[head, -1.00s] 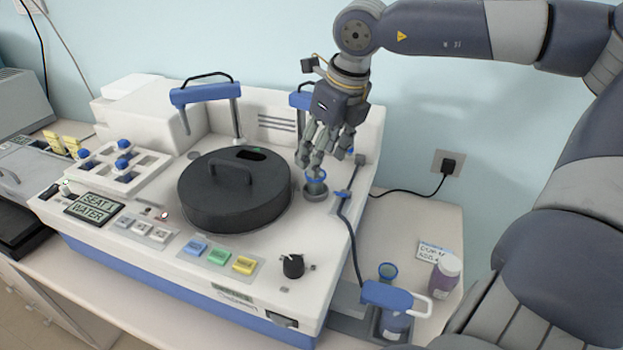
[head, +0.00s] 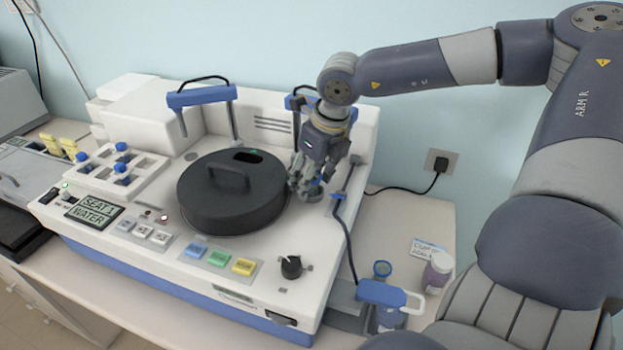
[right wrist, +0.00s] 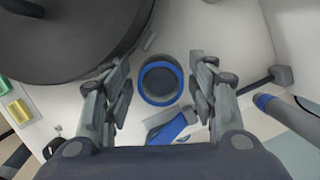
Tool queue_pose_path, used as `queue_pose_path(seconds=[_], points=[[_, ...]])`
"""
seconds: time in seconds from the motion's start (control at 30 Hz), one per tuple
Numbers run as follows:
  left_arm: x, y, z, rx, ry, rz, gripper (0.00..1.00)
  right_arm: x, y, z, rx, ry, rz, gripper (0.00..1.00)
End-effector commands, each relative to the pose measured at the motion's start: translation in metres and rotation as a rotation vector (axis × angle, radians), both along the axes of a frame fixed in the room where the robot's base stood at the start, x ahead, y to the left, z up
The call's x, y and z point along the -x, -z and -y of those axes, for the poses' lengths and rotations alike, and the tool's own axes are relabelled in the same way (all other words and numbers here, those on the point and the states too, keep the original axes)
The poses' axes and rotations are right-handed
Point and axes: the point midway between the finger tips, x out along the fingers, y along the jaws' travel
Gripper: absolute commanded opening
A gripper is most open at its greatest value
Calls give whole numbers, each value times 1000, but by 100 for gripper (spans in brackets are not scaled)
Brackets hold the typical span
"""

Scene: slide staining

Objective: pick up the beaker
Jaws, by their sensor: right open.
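The beaker (right wrist: 161,83), with a blue rim and dark inside, shows between my fingers in the right wrist view. It stands upright on the white staining machine (head: 140,215), right of the black round lid. My right gripper (right wrist: 163,95) is open, with its fingers on either side of the beaker and visible gaps to it. In the head view my right gripper (head: 306,190) hides most of the beaker. My left gripper is in neither view.
The black lid (head: 232,200) is close to the left of my right gripper.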

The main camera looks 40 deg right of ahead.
Motion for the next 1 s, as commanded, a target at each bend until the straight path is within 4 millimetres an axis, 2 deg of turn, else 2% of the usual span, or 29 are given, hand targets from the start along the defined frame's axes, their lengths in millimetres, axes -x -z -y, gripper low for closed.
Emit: queue_pose_path(seconds=[0.03, 0.2, 0.23, 0.53, 0.67, 0.77, 1.0], points=[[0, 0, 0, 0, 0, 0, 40, 0, 0, 0, 0, 0, 0, 53], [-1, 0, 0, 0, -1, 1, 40, 0, 0, 0, 0, 0, 0, 15], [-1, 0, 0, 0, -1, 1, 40, 0, 0, 0, 0, 0, 0, 12], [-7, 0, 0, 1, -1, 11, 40, 0, -1, 0, 0, 0, 0, 12], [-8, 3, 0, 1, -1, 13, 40, -1, -8, 0, 0, 2, 3, 12], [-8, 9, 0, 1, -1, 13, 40, -1, -23, 0, 1, 1, 6, 12], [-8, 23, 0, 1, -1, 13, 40, -1, -72, 1, 2, 2, 5, 12]])
